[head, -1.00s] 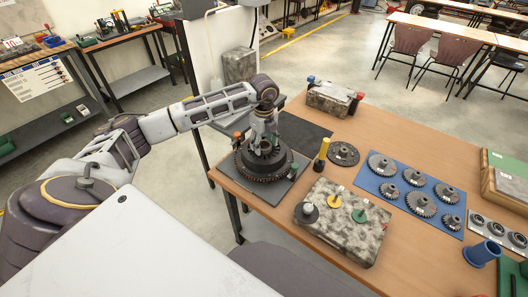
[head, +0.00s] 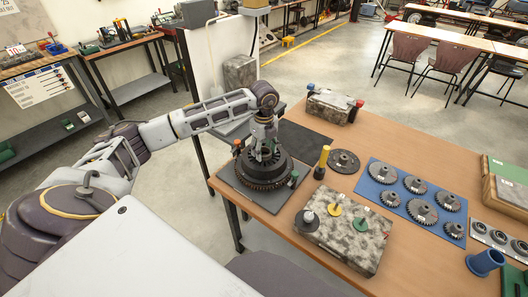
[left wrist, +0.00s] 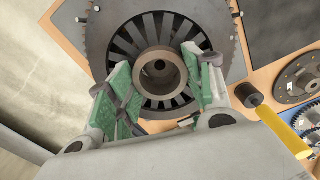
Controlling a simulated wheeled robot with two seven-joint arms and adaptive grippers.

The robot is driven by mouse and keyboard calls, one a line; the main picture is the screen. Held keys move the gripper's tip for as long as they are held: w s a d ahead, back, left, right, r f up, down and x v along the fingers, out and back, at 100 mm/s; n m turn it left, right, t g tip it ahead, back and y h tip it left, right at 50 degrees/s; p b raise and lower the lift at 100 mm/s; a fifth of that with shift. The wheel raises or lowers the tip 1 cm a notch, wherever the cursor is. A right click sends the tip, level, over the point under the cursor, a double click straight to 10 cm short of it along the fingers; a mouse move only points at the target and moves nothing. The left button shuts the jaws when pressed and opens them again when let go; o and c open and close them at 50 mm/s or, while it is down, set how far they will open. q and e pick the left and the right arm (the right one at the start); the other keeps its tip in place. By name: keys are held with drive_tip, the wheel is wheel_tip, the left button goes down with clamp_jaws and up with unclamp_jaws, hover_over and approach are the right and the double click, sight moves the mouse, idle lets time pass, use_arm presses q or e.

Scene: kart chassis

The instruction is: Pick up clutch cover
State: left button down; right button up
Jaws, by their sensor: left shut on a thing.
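The clutch cover (head: 282,170), a dark round part with a toothed rim below it, sits on a grey plate (head: 236,197) at the left end of the table. In the left wrist view, the cover (left wrist: 110,38) shows a ring of radial fingers around a round central hub (left wrist: 160,72). My left gripper (head: 264,153) reaches down onto its middle from above. Its green-padded fingers (left wrist: 158,85) lie on either side of the hub, shut on the cover. I cannot tell whether the cover is lifted at all. My right gripper is out of view.
A yellow-handled tool (head: 323,159) and a dark gear (head: 344,161) stand to the right. A mottled block (head: 345,243) with small knobs is in front. Several gears lie on a blue mat (head: 397,212). A dark mat (head: 303,138) behind the cover looks bare.

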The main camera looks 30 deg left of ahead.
use_arm(q)
wheel_tip(320, 180, up, 10)
drive_tip(key=shift+f+b, duration=0.2)
drive_tip(key=shift+b, duration=0.15)
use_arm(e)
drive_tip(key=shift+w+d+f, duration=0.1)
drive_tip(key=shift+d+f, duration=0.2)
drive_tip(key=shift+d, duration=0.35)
